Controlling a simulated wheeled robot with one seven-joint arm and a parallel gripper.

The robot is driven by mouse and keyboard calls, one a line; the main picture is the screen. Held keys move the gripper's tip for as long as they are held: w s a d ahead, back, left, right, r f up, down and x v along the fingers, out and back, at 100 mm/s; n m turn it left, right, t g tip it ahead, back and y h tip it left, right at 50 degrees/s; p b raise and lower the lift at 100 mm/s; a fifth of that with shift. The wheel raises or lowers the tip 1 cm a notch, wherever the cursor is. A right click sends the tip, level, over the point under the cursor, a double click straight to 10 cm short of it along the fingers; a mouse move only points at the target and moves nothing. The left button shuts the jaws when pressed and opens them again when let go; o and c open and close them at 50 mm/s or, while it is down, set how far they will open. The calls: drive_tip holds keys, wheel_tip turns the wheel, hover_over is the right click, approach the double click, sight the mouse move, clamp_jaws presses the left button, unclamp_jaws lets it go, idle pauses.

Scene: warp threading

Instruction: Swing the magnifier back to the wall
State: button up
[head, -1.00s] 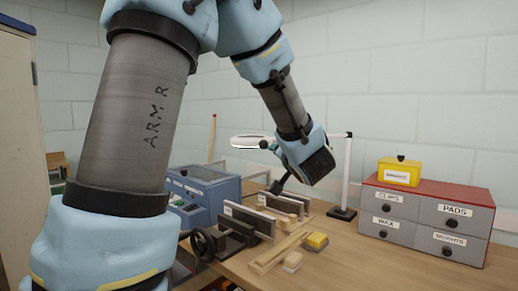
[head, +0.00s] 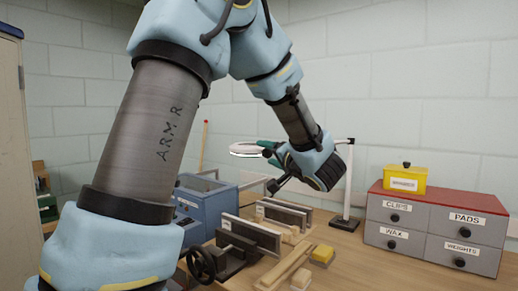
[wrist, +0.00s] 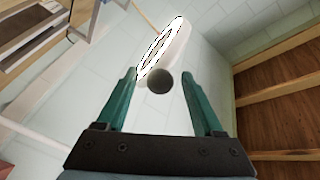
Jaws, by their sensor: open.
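The magnifier's white ring (head: 243,150) stands out to the left of its white post (head: 348,185) at the back of the bench. In the wrist view the ring (wrist: 176,52) shows tilted beyond the fingertips. A dark round knob (wrist: 159,83) lies between the teal fingers, with visible space on both sides. My gripper (wrist: 160,76) is open and holds nothing. In the head view my gripper (head: 266,150) is at the ring's right end. The wrist housing hides part of the magnifier's arm there.
A red and grey drawer cabinet (head: 434,228) with a yellow box (head: 405,179) on top stands at right. A blue case (head: 206,205), upright plates (head: 250,232) and wooden strips (head: 284,267) sit below the gripper. The pale block wall is behind.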

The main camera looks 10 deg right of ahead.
sight(260, 151)
drive_tip(key=p+x, duration=0.1)
drive_tip(key=x, duration=0.5)
drive_tip(key=shift+s, duration=0.1)
clamp_jaws()
idle(0.4)
drive_tip(key=shift+f, duration=0.1)
